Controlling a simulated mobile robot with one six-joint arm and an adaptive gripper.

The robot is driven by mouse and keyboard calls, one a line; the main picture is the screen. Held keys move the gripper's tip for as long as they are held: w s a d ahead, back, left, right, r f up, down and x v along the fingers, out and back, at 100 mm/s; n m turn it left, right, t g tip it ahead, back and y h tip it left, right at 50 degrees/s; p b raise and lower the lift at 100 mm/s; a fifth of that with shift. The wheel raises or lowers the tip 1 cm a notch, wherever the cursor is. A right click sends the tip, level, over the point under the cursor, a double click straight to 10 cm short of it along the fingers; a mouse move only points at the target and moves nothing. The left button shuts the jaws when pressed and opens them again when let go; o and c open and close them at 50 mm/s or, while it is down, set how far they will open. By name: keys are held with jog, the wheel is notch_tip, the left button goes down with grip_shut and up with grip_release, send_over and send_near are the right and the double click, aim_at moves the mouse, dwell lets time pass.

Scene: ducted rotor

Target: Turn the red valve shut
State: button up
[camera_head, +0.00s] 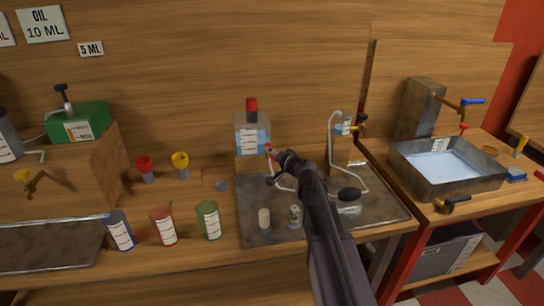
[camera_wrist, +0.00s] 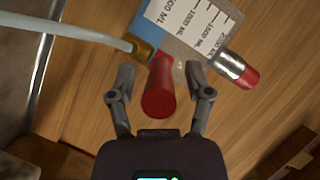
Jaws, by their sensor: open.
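The red valve handle (camera_wrist: 158,92) shows in the wrist view beside a brass fitting (camera_wrist: 143,50) with a pale tube. In the head view a small red bit of the valve (camera_head: 268,148) shows at the bottle's lower right. My gripper (camera_wrist: 159,80) is open, with one finger on each side of the red handle and gaps on both sides. In the head view my gripper (camera_head: 279,163) is dark and partly hides the fitting. The clear bottle (camera_head: 252,135) with blue liquid has a red cap, also in the wrist view (camera_wrist: 248,77).
A metal tray (camera_head: 250,225) below holds two small pieces. A second tap with tube (camera_head: 350,125) stands to the right. Red and green cups (camera_head: 162,225) (camera_head: 208,220) and a blue cup (camera_head: 120,230) stand at the left. A sink basin (camera_head: 447,170) is far right.

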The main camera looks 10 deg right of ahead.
grip_shut()
